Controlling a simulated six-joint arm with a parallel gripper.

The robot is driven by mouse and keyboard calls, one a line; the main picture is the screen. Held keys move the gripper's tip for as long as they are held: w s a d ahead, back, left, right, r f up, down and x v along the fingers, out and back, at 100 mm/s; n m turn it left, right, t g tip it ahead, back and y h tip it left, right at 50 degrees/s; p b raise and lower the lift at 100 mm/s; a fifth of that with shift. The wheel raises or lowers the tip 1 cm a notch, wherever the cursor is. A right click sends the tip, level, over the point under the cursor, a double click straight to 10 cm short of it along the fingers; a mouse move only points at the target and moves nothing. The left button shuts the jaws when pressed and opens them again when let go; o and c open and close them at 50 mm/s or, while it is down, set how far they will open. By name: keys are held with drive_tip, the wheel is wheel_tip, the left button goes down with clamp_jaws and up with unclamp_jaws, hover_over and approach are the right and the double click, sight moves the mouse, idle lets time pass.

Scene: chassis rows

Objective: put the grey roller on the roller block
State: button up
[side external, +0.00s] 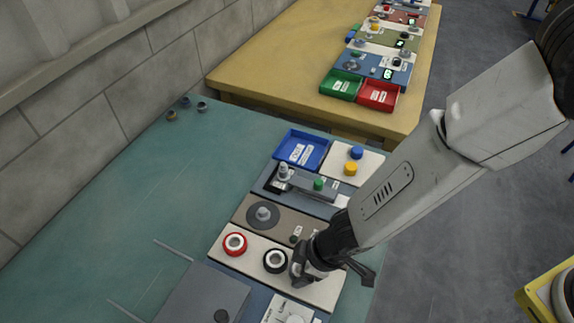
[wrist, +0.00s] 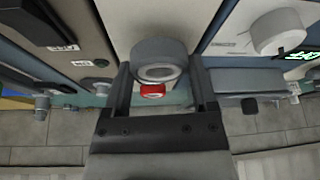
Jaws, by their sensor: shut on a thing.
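The grey roller (wrist: 158,60), a thick grey ring with a pale centre, sits between the fingers of my gripper (wrist: 159,76) in the wrist view. My gripper is shut on it. In the side view my gripper (side external: 314,270) is low over the right end of a cream block (side external: 262,262), and mostly hides the roller. This block carries a red roller (side external: 235,243) and a black roller (side external: 275,260). The red roller also shows beyond the grey one in the wrist view (wrist: 152,91). I cannot tell whether the grey roller touches the block.
Behind the cream block are a brown panel with a grey dial (side external: 263,214), a blue-grey panel with a lever, a blue bin (side external: 301,149) and a cream panel with blue and yellow knobs. A grey box (side external: 203,297) stands in front. The green tabletop (side external: 150,215) is mostly clear at left.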

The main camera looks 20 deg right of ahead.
drive_tip(key=shift+f, duration=0.55)
drive_tip(key=shift+f, duration=0.2)
drive_tip(key=o, duration=1.1)
drive_tip(key=shift+r, duration=0.15)
drive_tip(key=shift+v, duration=3.55)
drive_tip(key=shift+d+r, duration=0.15)
